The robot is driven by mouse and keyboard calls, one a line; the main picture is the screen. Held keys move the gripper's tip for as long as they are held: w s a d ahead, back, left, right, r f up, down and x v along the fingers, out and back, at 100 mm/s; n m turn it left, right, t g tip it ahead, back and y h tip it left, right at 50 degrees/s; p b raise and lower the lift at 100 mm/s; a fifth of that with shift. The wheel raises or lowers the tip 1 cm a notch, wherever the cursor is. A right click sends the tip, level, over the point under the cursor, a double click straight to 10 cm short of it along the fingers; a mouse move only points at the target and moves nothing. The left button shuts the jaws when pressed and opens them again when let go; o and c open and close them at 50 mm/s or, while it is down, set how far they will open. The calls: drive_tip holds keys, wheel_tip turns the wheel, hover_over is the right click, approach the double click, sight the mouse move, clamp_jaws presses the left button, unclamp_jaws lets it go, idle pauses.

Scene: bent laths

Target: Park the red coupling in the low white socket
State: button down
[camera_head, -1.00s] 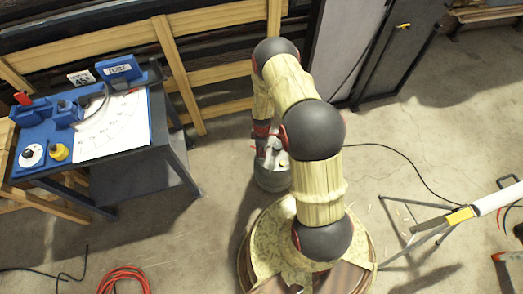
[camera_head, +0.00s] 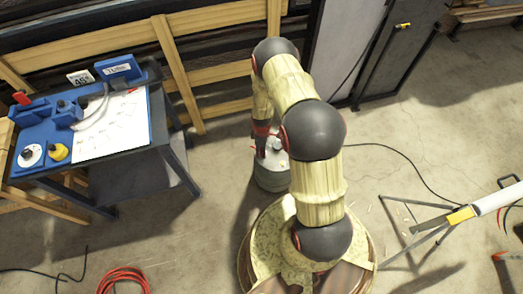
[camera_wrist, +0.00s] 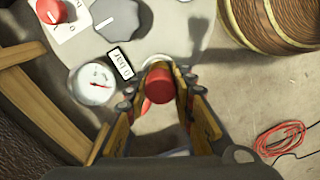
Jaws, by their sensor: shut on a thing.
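The red coupling (camera_wrist: 159,87) is between the two fingers of my gripper (camera_wrist: 161,78) in the wrist view, with its round end facing the camera. The fingers are shut on it. A pale curved rim (camera_wrist: 156,62) shows just beyond the coupling. I cannot tell whether this is the low white socket, or whether the coupling touches it. A small red piece (camera_wrist: 146,106) shows beside the coupling. In the head view my gripper (camera_head: 266,141) is over the grey tank (camera_head: 271,178), small and mostly hidden by my arm.
Near the coupling are a white gauge (camera_wrist: 93,82), a "0 BAR" label (camera_wrist: 120,64), a dark knob (camera_wrist: 116,17) and a red knob (camera_wrist: 50,10). A bench (camera_head: 120,165) stands left. A red hose (camera_head: 124,279) lies on the floor. A wooden rail fence is behind.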

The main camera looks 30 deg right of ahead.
idle(0.4)
drive_tip(key=c, duration=1.4)
unclamp_jaws()
wheel_tip(320, 180, up, 12)
drive_tip(key=shift+w+f, duration=0.1)
